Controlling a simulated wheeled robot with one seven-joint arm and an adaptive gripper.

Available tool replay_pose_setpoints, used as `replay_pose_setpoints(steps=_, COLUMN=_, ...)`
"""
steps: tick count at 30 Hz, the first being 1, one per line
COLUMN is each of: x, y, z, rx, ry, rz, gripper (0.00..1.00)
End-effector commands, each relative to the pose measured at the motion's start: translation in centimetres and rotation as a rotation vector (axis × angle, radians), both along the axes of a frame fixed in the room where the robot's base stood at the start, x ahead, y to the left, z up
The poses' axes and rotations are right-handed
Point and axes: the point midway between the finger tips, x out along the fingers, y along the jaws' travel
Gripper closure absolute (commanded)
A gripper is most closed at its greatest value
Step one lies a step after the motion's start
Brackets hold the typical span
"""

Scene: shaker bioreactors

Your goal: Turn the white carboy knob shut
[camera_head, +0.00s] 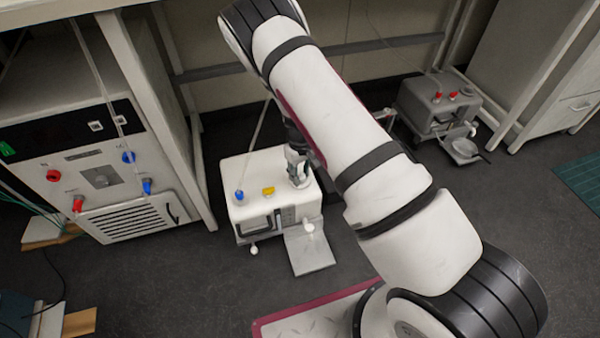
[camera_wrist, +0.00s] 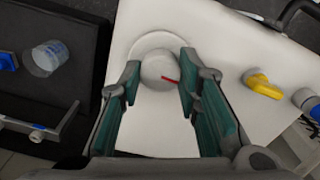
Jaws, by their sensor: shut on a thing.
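The white carboy (camera_head: 258,165) stands on the floor left of my arm in the head view; its pale top also fills much of the wrist view (camera_wrist: 225,40). The round white knob (camera_wrist: 158,72) with a red mark sits on that top, in a pale ring. My gripper (camera_head: 297,166) reaches down at the carboy's right side. In the wrist view, the teal-padded fingers of my gripper (camera_wrist: 160,68) stand on both sides of the knob and are shut on it. In the head view the gripper largely hides the knob.
A yellow knob (camera_wrist: 262,86) and a blue cap (camera_wrist: 307,99) are on the same carboy, right of my gripper in the wrist view. A cabinet (camera_head: 105,175) with red and blue knobs stands left. A grey box (camera_head: 437,102) with red caps stands at the back right.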

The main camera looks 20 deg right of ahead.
Motion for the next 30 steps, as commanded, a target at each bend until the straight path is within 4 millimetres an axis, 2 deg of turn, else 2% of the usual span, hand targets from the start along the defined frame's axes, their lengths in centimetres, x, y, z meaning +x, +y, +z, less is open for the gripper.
replay_pose_setpoints(steps=8, x=0.01, y=0.01, z=0.10, rx=0.002, ry=0.001, rz=-0.197, gripper=0.97)
replay_pose_setpoints(steps=30, x=-0.01, y=0.10, z=0.05, rx=0.002, ry=0.002, rz=-0.898, gripper=0.97)
